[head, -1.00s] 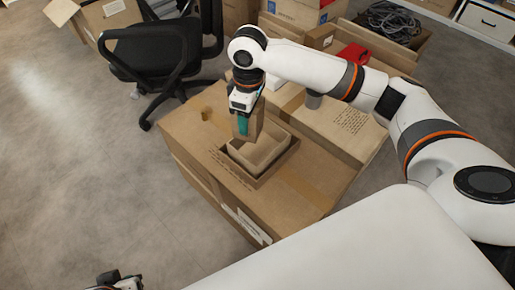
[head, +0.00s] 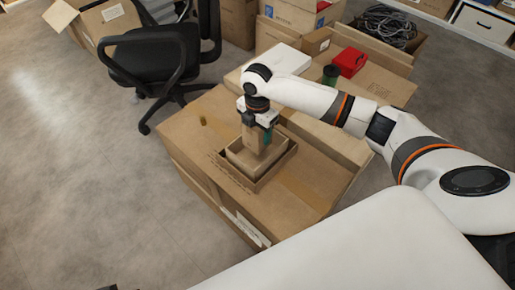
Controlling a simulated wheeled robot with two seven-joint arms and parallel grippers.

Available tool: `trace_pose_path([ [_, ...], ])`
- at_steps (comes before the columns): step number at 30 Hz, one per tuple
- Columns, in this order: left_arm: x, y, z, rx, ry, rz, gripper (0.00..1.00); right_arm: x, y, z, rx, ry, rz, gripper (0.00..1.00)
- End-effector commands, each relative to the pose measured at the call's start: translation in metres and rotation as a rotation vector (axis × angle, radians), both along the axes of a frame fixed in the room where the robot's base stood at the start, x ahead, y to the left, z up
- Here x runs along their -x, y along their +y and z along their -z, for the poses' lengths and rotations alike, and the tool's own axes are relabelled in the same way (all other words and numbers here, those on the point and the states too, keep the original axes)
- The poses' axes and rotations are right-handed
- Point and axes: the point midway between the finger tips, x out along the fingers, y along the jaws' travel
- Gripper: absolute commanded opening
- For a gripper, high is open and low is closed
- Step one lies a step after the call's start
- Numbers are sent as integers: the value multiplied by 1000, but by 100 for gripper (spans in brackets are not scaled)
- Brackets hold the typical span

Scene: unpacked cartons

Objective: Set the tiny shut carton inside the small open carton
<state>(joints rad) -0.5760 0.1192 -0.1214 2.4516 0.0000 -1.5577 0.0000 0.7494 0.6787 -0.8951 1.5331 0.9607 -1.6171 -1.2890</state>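The tiny shut carton (head: 252,138) is a small brown box, held upright in my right gripper (head: 258,125). The gripper points down and its fingers are shut on the carton's sides. The small open carton (head: 243,163) stands on a large shut carton, with what looks like a darker open box wall (head: 279,168) around it. The tiny carton's lower end is at or within the small open carton's opening; its contact with the floor inside is hidden. Only a dark sliver, probably of my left gripper (head: 106,287), shows at the bottom left edge.
The large carton (head: 300,190) bears the open carton. Behind it are a white flat box (head: 285,59), a red item (head: 350,61) and a dark green cylinder (head: 330,75). An office chair (head: 150,55) stands at upper left. The floor at left is clear.

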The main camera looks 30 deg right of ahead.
Motion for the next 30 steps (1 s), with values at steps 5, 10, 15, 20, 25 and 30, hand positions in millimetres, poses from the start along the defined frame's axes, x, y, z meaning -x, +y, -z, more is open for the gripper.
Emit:
trace_pose_path([
  [5,3,1,-2,-1,-2,0,0,0,0,19,0,0,0,30],
  [10,3,1,7,-1,-2,0,0,0,0,40,1,1,2,30],
  [15,-1,0,13,2,-20,0,0,0,0,66,0,0,2,30],
  [20,-2,-1,12,4,-27,1,0,0,0,65,1,-1,1,30],
  [25,-2,-1,11,4,-26,1,0,0,0,67,1,-1,2,30],
  [30,0,0,12,2,-13,0,0,0,0,72,1,-1,1,30],
])
